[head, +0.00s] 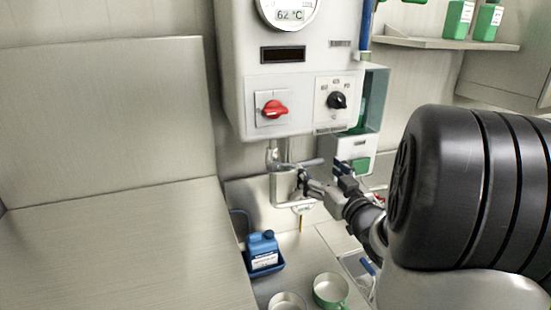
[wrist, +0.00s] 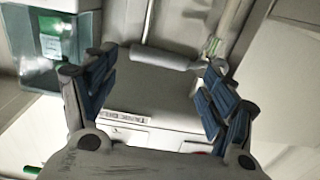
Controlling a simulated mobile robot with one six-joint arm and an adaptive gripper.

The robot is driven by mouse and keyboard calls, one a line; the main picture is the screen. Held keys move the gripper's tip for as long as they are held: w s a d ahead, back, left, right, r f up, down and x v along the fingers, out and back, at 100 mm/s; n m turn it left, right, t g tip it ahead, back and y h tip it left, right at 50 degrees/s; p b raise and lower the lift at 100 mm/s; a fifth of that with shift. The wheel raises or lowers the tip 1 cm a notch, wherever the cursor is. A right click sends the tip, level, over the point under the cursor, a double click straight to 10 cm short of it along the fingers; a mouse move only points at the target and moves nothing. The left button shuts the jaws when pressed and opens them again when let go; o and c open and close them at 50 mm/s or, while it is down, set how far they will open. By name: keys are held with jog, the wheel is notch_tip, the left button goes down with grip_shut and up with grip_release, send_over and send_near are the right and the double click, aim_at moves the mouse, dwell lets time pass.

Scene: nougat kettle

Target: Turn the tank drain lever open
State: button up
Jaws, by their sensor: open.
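The tank drain lever shows in the wrist view as a pale grey bar (wrist: 165,58) lying crosswise beyond and between my fingertips. In the head view a grey handle (head: 309,162) sticks out to the right below the control box, just above my gripper (head: 303,183). My gripper (wrist: 155,72) is open, with blue-padded fingers spread wide and nothing held. A label (wrist: 125,117), partly legible as "TANK DR", shows between the fingers. Whether a finger touches the lever I cannot tell.
The control box (head: 235,60) with a red knob (head: 275,109) and a black knob (head: 337,100) hangs above. A green-and-white dispenser (head: 370,110) is close on its right. A blue jug (head: 262,248) and a green cup (head: 330,290) stand below. The left counter (head: 120,250) is clear.

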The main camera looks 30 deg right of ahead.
aim_at(312, 163)
jog(key=x, duration=0.5)
jog(key=shift+w, duration=0.35)
jog(key=shift+c, duration=0.4)
jog(key=c, duration=1.5)
